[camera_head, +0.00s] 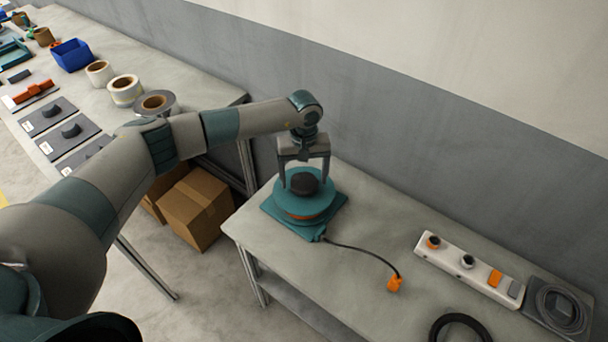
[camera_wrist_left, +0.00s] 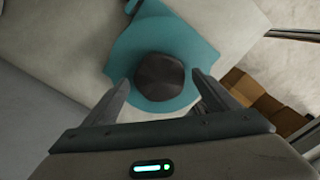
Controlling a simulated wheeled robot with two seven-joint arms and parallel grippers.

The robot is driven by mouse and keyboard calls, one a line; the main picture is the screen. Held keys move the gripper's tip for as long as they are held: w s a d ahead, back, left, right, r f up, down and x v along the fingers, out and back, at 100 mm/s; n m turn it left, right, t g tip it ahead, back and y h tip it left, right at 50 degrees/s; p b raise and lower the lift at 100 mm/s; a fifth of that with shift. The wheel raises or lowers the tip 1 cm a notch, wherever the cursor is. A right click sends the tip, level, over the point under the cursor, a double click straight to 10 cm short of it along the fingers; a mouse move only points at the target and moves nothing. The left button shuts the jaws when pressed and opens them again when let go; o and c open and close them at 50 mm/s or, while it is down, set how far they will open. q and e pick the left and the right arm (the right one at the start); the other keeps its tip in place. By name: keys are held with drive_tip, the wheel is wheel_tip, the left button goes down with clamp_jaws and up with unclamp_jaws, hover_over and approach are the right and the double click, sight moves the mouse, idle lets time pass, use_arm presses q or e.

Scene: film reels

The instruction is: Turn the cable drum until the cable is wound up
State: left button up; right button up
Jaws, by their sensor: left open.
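The teal cable drum (camera_head: 308,207) stands on its base near the left end of the table, with a dark round knob (camera_head: 304,184) on top. A black cable (camera_head: 362,249) runs out from the drum's front over the table to an orange plug (camera_head: 394,284). My left gripper (camera_head: 304,180) points down over the drum with its fingers apart, one on each side of the knob. In the left wrist view the knob (camera_wrist_left: 160,76) lies just ahead of and between the open fingertips (camera_wrist_left: 160,82), with gaps on both sides. My right gripper is not in view.
A white power strip (camera_head: 468,268) lies to the right of the drum, beside a grey tray with coiled cable (camera_head: 558,308). A black ring (camera_head: 460,328) lies at the table's front. Cardboard boxes (camera_head: 194,208) stand on the floor to the left. The wall rises behind the table.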

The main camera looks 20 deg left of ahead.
use_arm(q)
drive_tip(key=shift+f, duration=0.35)
drive_tip(key=c, duration=1.5)
